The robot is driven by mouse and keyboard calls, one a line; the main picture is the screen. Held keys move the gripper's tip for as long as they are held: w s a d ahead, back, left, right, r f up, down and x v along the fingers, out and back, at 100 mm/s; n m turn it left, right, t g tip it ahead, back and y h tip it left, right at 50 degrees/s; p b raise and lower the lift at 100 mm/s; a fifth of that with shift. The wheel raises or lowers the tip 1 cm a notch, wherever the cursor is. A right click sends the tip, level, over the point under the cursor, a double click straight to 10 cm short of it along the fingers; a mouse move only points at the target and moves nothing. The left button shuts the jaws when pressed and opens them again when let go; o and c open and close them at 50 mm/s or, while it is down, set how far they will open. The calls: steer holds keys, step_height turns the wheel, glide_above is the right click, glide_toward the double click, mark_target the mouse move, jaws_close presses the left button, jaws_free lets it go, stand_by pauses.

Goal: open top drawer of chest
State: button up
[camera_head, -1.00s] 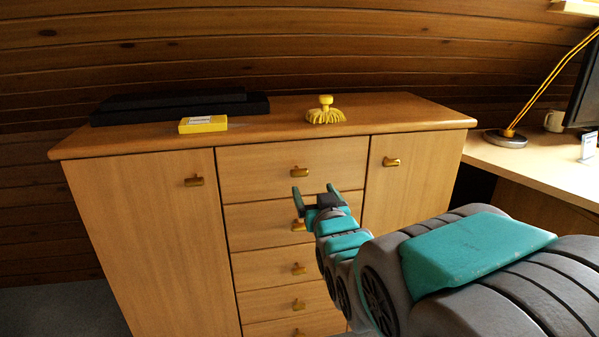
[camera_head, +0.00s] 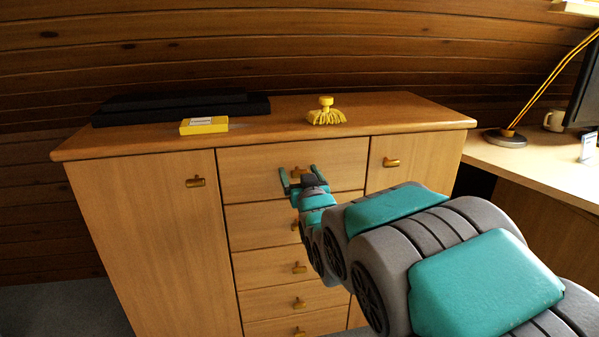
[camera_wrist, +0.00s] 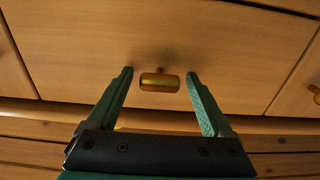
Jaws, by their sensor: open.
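The wooden chest (camera_head: 150,235) stands against the wall, with a middle column of drawers between two doors. Its top drawer (camera_head: 242,168) is shut flush with the front. The brass top drawer handle (camera_wrist: 159,82) lies between the two fingertips in the wrist view, with a gap on both sides. In the head view this handle (camera_head: 299,171) is partly hidden by my gripper (camera_head: 297,171). My gripper is open, its green fingers (camera_wrist: 160,76) reaching toward the drawer front. Nothing is held.
On the chest top are a dark flat case (camera_head: 180,107), a yellow box (camera_head: 204,125) and a yellow brush (camera_head: 326,113). A desk (camera_head: 540,165) with a lamp (camera_head: 507,137) and mug (camera_head: 554,120) stands to the right. Brass handles of other drawers and doors stick out nearby.

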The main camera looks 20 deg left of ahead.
steer(key=shift+w, duration=0.1)
jaws_close()
stand_by(0.7)
stand_by(0.3)
